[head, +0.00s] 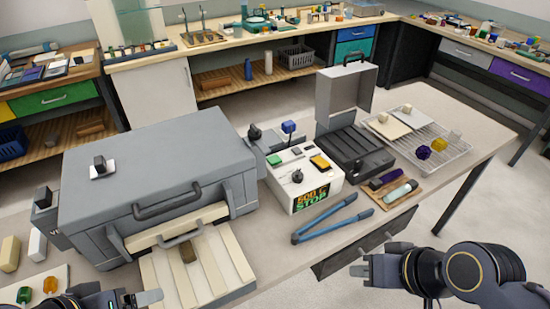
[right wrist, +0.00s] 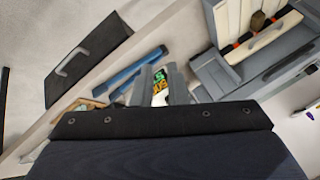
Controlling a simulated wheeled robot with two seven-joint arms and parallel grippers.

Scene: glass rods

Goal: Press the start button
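The white control box (head: 304,192) stands on the table right of a grey furnace (head: 150,170). Its front display (head: 311,200) reads "500 C" and "STOP". On its top are a green button (head: 274,160), a yellow button (head: 320,162), a black knob (head: 297,176) and a raised blue piece (head: 289,128). No label tells me which is the start button. My right gripper (head: 368,262) is empty, in front of the table and apart from the box. In the right wrist view its fingers (right wrist: 160,88) stand apart, with the display between them. My left gripper (head: 140,298) is partly cut off at the bottom.
Blue tongs (head: 330,222) lie in front of the box. A black case (head: 355,150) with a raised grey lid stands to its right, near a wire rack (head: 440,155). The furnace tray (head: 195,265) sticks out at front left. A drawer (head: 365,245) sits under the table edge.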

